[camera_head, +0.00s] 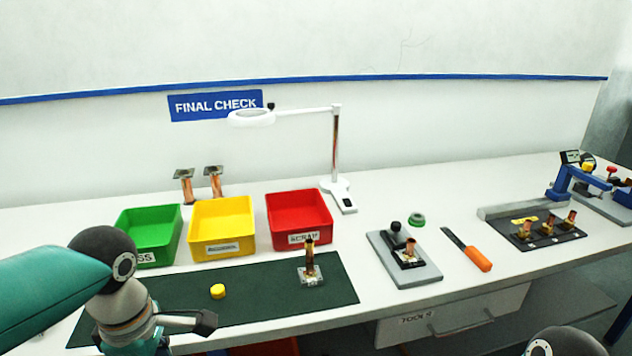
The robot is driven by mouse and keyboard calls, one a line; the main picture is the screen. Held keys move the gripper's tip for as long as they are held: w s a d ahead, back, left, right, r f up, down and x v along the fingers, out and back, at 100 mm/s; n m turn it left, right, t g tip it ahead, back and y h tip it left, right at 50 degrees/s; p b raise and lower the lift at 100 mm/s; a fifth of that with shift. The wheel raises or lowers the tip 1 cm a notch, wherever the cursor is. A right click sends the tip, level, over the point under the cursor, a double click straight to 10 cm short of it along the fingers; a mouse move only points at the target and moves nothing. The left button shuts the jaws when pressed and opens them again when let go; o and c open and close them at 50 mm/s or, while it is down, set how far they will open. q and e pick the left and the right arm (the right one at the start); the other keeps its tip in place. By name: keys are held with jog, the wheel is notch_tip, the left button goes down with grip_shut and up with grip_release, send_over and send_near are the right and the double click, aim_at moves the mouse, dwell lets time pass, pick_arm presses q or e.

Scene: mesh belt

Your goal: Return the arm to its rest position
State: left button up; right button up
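My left arm comes in from the left over the front of the bench. Its gripper (200,324) is low at the front edge of the dark green mat (255,285). Only part of its fingers shows, and I cannot tell whether they are open or shut. No object shows in it. On the mat, a copper part on a clear square base (311,272) stands upright at the right, and a yellow round piece (218,291) lies near the middle. Of my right arm only a dark rounded joint shows at the bottom right; its gripper is out of view.
Green (148,250), yellow (222,245) and red (300,228) bins line the back of the mat. A white magnifier lamp (335,150) stands behind. Right are a grey fixture (405,270), an orange-handled tool (479,259), a black tray (570,236) and a blue device (565,180).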

pick_arm(q)
jog(key=s+d+f+g, duration=0.1)
jog(key=s+f+g, duration=0.2)
jog(key=f, duration=0.6)
jog(key=s+d+f+g, duration=0.1)
jog(key=s+f+g, duration=0.15)
jog(key=f, duration=0.75)
jog(key=s+d+f+m+h, duration=0.2)
jog(key=s+d+f+m, duration=0.25)
jog(key=f, duration=0.35)
jog(key=s+d+f+m+h, duration=0.25)
jog(key=s+f, duration=0.25)
jog(key=f, duration=0.3)
jog(key=w+d+f+m+t, duration=0.1)
jog(key=w+f+m+t, duration=0.2)
jog(key=w+m+t, duration=0.3)
jog(key=m, duration=0.4)
jog(key=shift+w+d+f, duration=0.15)
jog(key=shift+d+f, duration=0.05)
jog(key=shift+d, duration=0.2)
